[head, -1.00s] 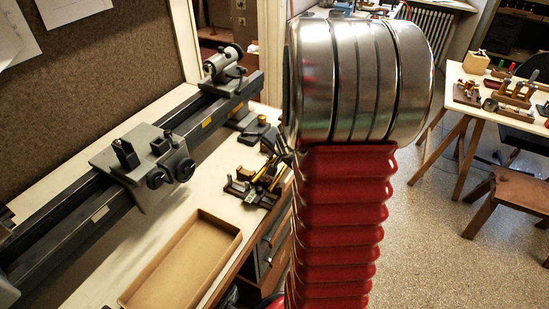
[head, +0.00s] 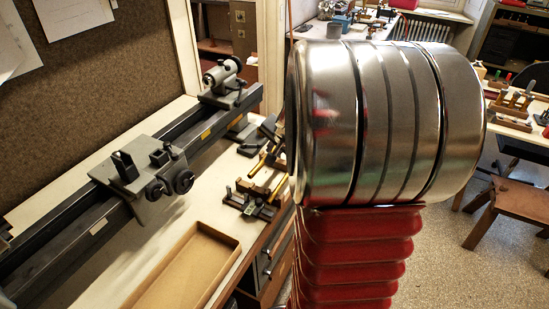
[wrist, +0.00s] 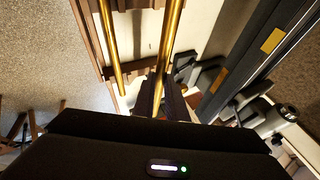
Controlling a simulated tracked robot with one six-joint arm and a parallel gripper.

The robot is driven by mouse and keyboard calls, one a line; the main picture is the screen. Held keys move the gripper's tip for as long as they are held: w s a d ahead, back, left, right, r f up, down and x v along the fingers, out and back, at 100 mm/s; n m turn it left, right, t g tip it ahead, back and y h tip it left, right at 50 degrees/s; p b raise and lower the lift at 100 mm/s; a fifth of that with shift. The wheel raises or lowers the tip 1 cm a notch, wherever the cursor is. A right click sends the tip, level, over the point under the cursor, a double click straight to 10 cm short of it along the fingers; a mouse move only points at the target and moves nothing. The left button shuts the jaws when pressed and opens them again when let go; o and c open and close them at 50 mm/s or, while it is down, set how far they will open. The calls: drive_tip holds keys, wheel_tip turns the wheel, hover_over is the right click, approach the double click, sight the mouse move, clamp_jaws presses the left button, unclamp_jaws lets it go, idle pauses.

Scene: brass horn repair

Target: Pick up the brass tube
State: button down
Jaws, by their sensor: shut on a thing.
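Two brass tubes show side by side in the wrist view. My gripper (wrist: 162,100) is shut on the right tube (wrist: 170,35), near its lower end there. The left tube (wrist: 109,45) lies apart from the jaws, across the wooden rack (wrist: 95,40). In the head view, short lengths of brass tube (head: 258,164) show by the dark rack (head: 247,205), left of my arm. My arm hides much of the gripper and tubes there. I cannot tell how far the held tube is above the rack.
A lathe-like bench machine (head: 145,178) runs along the wall at left. A shallow, empty tan tray (head: 190,265) lies on the pale bench in front of it. A table with tools (head: 515,105) and a wooden stool (head: 515,212) stand at right.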

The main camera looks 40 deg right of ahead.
wheel_tip(320, 180, up, 2)
drive_tip(key=shift+r, duration=0.1)
drive_tip(key=shift+a, duration=0.1)
idle(0.7)
